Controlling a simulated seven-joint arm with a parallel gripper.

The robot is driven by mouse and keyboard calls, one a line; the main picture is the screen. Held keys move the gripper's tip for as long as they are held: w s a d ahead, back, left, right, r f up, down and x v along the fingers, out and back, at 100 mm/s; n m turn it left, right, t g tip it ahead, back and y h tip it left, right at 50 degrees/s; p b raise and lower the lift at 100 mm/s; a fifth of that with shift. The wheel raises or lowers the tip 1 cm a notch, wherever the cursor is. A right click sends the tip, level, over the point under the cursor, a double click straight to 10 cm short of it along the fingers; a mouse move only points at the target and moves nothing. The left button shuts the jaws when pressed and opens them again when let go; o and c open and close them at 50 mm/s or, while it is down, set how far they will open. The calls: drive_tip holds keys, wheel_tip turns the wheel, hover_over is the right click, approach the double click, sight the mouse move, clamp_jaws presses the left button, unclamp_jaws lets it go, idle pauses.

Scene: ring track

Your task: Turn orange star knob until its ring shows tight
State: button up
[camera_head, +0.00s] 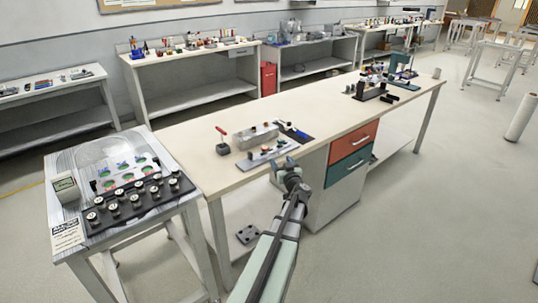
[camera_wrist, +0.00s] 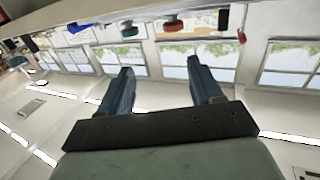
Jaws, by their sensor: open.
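An orange-red knob (camera_wrist: 172,24) shows at the top of the wrist view, beside a green knob (camera_wrist: 128,29). Its ring and what the ring shows are too small to make out. In the head view, a low grey plate with small knobs (camera_head: 246,163) lies at the front edge of the long bench; I cannot clearly pick out the orange knob there. My gripper (camera_head: 284,164) is at that edge, close to the plate. In the wrist view my gripper (camera_wrist: 160,65) is open, with nothing between its fingers and the knobs beyond the fingertips.
A grey block (camera_head: 257,137) and a red-handled tool (camera_head: 222,140) stand behind the plate. A drawer unit (camera_head: 350,155) is under the bench. A side table with a black knob rack (camera_head: 128,207) stands at left. The bench middle is largely clear.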

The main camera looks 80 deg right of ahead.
drive_tip(key=s+d+n+t, duration=0.2)
drive_tip(key=s+d+n, duration=0.1)
drive_tip(key=s+d, duration=1)
drive_tip(key=n+t+y, duration=0.8)
drive_tip(key=y, duration=0.5)
approach(264, 147)
drive_tip(key=w, duration=0.3)
drive_tip(key=w+d, duration=0.1)
drive_tip(key=w, duration=0.2)
drive_tip(key=w+d, duration=0.1)
drive_tip(key=w, duration=0.2)
drive_tip(key=shift+w+f, duration=0.1)
drive_tip(key=shift+w, duration=0.25)
drive_tip(key=shift+c, duration=0.2)
drive_tip(key=shift+h, duration=0.3)
drive_tip(key=c, duration=0.9)
